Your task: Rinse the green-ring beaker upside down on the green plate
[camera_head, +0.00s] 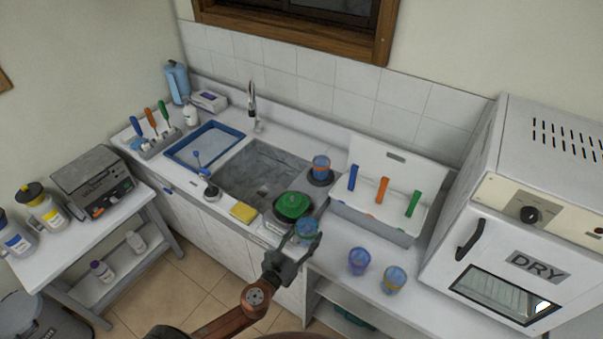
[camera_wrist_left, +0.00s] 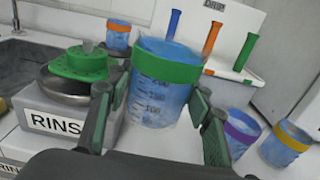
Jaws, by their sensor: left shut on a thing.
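The green-ring beaker (camera_wrist_left: 160,95) is a translucent blue graduated cup with its green band near the top in the left wrist view. In the head view the beaker (camera_head: 307,228) is partly covered by my gripper. My left gripper (camera_head: 292,242) is shut on it, with one finger on each side (camera_wrist_left: 160,105). The beaker looks upright, slightly tilted. The green plate (camera_head: 292,204) sits on the rinser at the sink's right front corner; it also shows in the left wrist view (camera_wrist_left: 85,64), left of the beaker and apart from it. My right gripper is not in view.
The sink (camera_head: 255,175) lies left of the plate, with a yellow sponge (camera_head: 243,212) at its front edge. An orange-ring beaker (camera_head: 321,166) stands behind the plate. Purple-ring (camera_head: 358,261) and yellow-orange-ring (camera_head: 394,279) beakers stand right, before the DRY oven (camera_head: 530,230).

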